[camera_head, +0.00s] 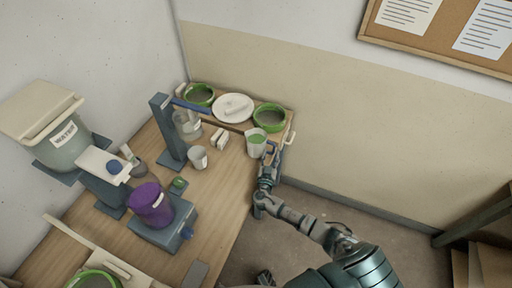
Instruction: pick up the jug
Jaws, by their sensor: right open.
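A translucent pale jug (256,143) with green contents stands upright near the far right corner of the wooden bench. My right gripper (272,152) is open beside the jug, on its right side, at the bench's edge. The fingers are small and dark here, and I cannot tell if they touch the jug or its handle. My left gripper is not in view.
Green-rimmed bowls (269,117) and a white plate (233,107) stand behind the jug. A small grey-white cup (198,157) and a blue-grey stand (168,131) are to its left. A purple bucket (152,204) sits nearer. The wall rises close behind the bench.

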